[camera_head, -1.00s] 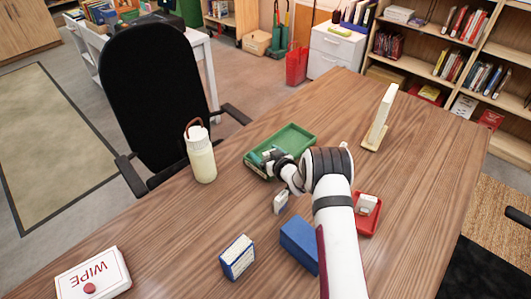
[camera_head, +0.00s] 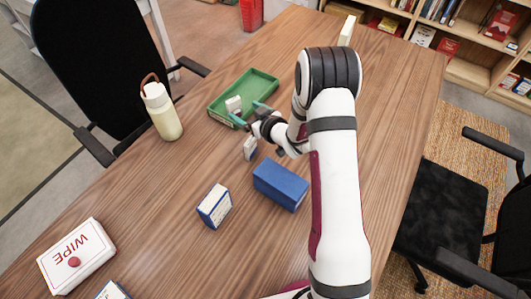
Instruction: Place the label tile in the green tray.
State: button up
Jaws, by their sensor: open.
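The green tray (camera_head: 262,84) lies on the wooden table near the chair-side edge. A small whitish block (camera_head: 234,103), which looks like the label tile, is in the tray at its near left part, close to the wall. Any print on it is too small to read. I cannot tell whether a fingertip touches the tray wall.
A blue box (camera_head: 281,184) and a blue-white box (camera_head: 215,206) stand nearer. A cream bottle (camera_head: 164,113) is left of the tray, a WIPE box (camera_head: 76,256) at lower left. The table (camera_head: 150,215) between is clear.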

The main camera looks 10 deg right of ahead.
jog(key=s+d+r+m+g+h, duration=0.3)
jog(key=s+r, duration=0.2)
jog(key=s, duration=0.2)
jog(key=s+d+r+m+g+h, duration=0.3)
jog(key=s+r, duration=0.3)
jog(key=s, duration=0.2)
jog(key=s+a+r+m+g+y, duration=0.1)
jog(key=s+a+r+m+g, duration=0.1)
jog(key=s, duration=1.1)
jog(key=s+a+r+m+g+y, duration=0.1)
jog(key=s+a+g, duration=0.3)
jog(key=s, duration=0.8)
jog(key=shift+s+a+r+m+g+y, duration=0.3)
jog(key=shift+s+a+r+m+y, duration=0.15)
jog(key=shift+a, duration=0.2)
